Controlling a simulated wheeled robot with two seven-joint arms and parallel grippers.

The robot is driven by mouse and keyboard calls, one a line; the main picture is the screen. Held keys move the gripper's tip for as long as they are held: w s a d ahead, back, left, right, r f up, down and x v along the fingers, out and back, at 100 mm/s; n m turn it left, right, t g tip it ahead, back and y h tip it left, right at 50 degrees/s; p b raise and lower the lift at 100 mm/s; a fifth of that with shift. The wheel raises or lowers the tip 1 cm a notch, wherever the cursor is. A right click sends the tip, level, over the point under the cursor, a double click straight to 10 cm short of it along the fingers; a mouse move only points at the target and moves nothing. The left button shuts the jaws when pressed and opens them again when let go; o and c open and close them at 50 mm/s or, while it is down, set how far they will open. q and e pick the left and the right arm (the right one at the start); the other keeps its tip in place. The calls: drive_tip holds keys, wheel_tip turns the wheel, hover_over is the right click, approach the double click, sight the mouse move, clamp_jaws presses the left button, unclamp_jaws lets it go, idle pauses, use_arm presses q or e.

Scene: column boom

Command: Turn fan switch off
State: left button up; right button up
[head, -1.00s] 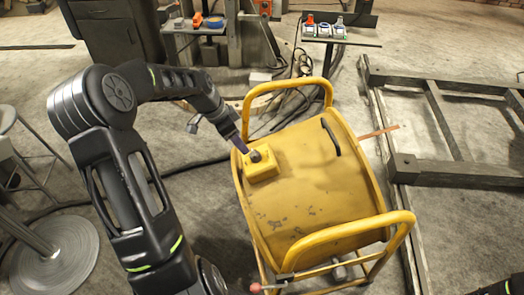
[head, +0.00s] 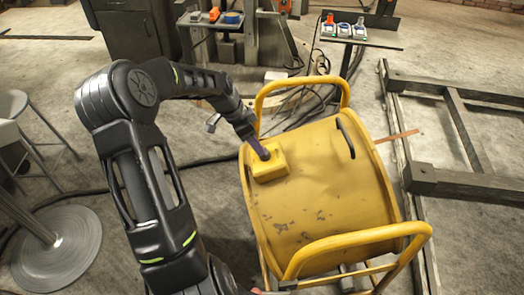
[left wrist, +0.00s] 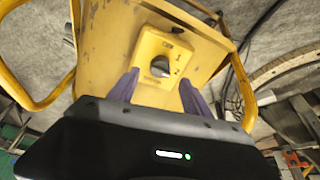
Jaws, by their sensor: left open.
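The yellow fan drum (head: 320,205) stands on the floor in a tube frame, with a yellow switch box (head: 276,171) on its upper left. In the left wrist view the switch box (left wrist: 146,48) carries a grey round knob (left wrist: 160,67) with small dark marks around it. My left gripper (head: 265,155) is at the box in the head view, and its purple fingers hide most of the knob there. In the left wrist view my left gripper (left wrist: 159,77) is open, its fingertips on either side of the knob, apart from it as far as I can tell. My right gripper is out of view.
A tube handle (head: 300,88) rises behind the box, and another handle (head: 350,245) is at the drum's front. A stool (head: 45,235) stands at left. A metal frame (head: 450,180) lies at right. A small table (head: 365,40) with devices stands behind.

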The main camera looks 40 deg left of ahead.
use_arm(q)
drive_tip(key=x, duration=0.6)
drive_tip(key=shift+f+p, duration=0.15)
drive_tip(key=shift+p, duration=0.15)
drive_tip(key=shift+d, duration=0.1)
clamp_jaws()
